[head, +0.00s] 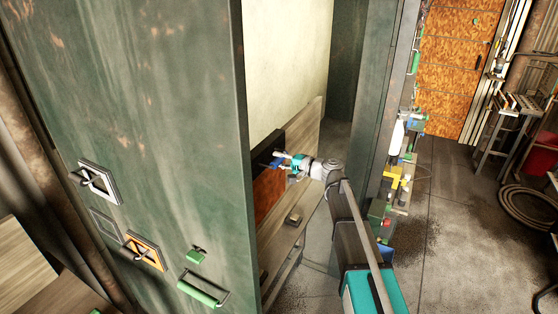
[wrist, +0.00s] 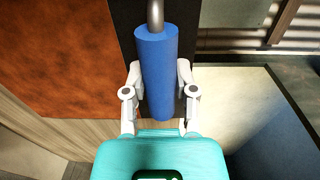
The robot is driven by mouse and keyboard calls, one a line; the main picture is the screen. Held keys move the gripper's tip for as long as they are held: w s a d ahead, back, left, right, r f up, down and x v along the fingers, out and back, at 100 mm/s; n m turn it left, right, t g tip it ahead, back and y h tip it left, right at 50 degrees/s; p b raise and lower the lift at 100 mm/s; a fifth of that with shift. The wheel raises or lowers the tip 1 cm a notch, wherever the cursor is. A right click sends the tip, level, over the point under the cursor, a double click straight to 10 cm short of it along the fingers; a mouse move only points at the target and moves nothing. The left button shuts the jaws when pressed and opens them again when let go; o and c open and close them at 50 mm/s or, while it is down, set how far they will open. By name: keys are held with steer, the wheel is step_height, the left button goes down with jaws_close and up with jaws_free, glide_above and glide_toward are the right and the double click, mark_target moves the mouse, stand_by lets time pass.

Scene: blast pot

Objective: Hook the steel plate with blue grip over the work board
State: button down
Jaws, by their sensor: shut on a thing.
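The blue grip (wrist: 157,75) is a cylinder on a steel rod (wrist: 155,12), and it stands between my gripper's white fingers (wrist: 158,93) in the wrist view. The fingers are closed around it. In the head view my gripper (head: 284,160) is at the panels inside the green cabinet, with a bit of blue at its tip. Behind the grip are a dark panel (head: 299,128) and a rust-coloured panel (head: 268,192), also seen in the wrist view (wrist: 60,55). I cannot tell which belongs to the plate. A pale wooden board (head: 314,118) stands behind them.
A large green steel wall (head: 150,130) with latches and a green handle (head: 203,293) fills the left. A green post (head: 370,110) stands right of the opening. The floor (head: 450,230) further right is mostly clear.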

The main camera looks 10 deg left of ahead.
steer(key=shift+f, duration=0.2)
stand_by(0.3)
steer(key=shift+c, duration=1.6)
jaws_free()
steer(key=shift+s, duration=0.1)
